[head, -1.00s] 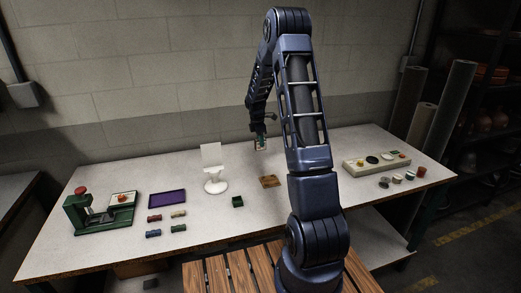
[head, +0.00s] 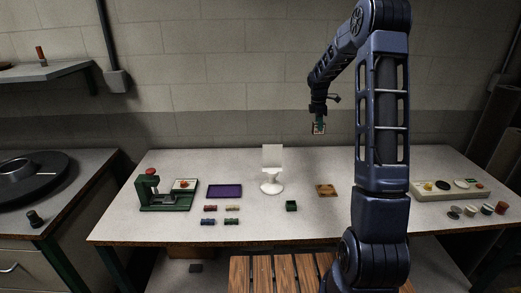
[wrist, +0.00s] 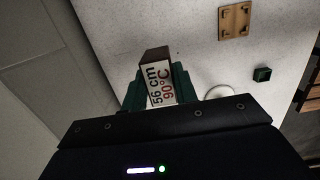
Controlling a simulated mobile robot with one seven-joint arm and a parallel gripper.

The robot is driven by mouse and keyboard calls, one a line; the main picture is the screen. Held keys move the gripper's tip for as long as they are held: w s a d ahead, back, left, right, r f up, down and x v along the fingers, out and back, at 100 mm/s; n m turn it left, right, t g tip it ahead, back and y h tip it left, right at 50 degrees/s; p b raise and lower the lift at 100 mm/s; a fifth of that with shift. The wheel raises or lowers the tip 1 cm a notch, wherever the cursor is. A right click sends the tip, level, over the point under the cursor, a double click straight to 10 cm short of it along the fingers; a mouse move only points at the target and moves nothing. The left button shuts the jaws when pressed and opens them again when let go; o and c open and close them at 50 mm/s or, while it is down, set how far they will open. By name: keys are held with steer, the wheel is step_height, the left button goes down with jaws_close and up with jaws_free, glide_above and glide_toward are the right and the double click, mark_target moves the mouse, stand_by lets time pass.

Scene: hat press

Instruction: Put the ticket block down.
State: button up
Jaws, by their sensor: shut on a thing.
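The ticket block (wrist: 160,82) is a small block with a dark brown end and a white face reading "56 cm" and "90°C". My gripper (wrist: 157,88) is shut on it, with a green finger on each side. In the head view, my gripper (head: 319,124) holds the block (head: 319,130) in the air, appearing above the back edge of the table (head: 345,220). A brown wooden plate (head: 326,191) with small marks lies on the table lower in the picture; it also shows in the wrist view (wrist: 234,20), apart from the block.
A small green box (head: 291,206) and a white stand with an upright card (head: 272,157) are left of the plate. Farther left are a purple tray (head: 225,191), several small coloured rolls (head: 210,208) and a green press (head: 150,195). A pale rack (head: 450,191) stands right.

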steer(key=s+a+f, duration=0.2)
steer(key=a+f, duration=0.2)
steer(key=a, duration=0.8)
steer(key=s+a+f, duration=0.1)
steer(key=a+f, duration=0.3)
steer(key=a, duration=0.7)
steer(key=s+a+f, duration=0.2)
steer(key=a+f, duration=0.2)
steer(key=a, duration=0.8)
steer(key=w, duration=1.9)
steer(key=shift+w+f, duration=0.15)
steer(key=shift+f, duration=2.9)
steer(key=shift+w+f, duration=0.2)
steer(key=shift+f, duration=0.15)
steer(key=o, duration=0.9)
steer(key=shift+f, duration=0.15)
steer(key=shift+o, duration=0.3)
